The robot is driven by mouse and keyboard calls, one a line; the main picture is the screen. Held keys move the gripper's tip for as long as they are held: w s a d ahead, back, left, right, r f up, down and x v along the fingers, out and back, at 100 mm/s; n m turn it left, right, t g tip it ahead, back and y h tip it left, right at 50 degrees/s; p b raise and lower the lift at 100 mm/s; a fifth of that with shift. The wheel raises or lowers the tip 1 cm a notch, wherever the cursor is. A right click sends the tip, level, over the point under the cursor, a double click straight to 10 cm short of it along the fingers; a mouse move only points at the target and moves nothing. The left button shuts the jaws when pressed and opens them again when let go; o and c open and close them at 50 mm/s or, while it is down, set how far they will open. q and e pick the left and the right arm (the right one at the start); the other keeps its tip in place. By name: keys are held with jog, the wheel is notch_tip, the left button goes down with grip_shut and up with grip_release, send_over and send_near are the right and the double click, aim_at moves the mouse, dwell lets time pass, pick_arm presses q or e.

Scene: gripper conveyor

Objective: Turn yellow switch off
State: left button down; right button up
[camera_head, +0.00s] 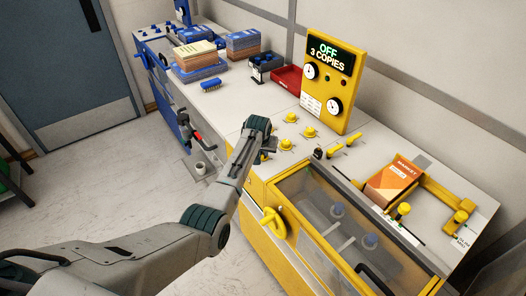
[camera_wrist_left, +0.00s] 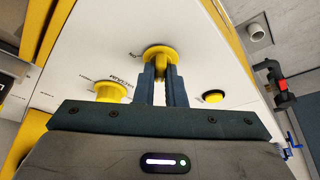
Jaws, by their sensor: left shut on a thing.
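My left gripper (camera_head: 267,146) is over the left part of the white machine top, at the yellow knobs. In the wrist view its two fingers (camera_wrist_left: 159,84) are shut on a yellow switch (camera_wrist_left: 160,53) with a round yellow base. In the head view the gripper mostly hides this switch. Another yellow knob (camera_wrist_left: 111,91) and a low yellow button (camera_wrist_left: 212,96) stand on either side of it. The yellow display panel (camera_head: 334,75) reads "OFF" and "3 COPIES". My right gripper is in neither view.
Several more yellow knobs (camera_head: 309,132) stand close by. A clear-topped yellow bay (camera_head: 345,215) is at the front. An orange booklet (camera_head: 394,179) lies at right. Paper stacks (camera_head: 198,58) and a red tray (camera_head: 287,79) are at the back. Floor at left is clear.

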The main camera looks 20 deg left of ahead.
pick_arm(q)
jog(key=shift+w+r+n, duration=0.1)
jog(key=shift+r+n, duration=0.05)
jog(key=shift+n, duration=0.25)
jog(key=c, duration=1.5)
grip_release()
jog(key=b+v, duration=0.3)
jog(key=v, duration=0.7)
jog(key=shift+r, duration=0.35)
jog(key=shift+s+d+f, duration=0.1)
jog(key=shift+s, duration=0.15)
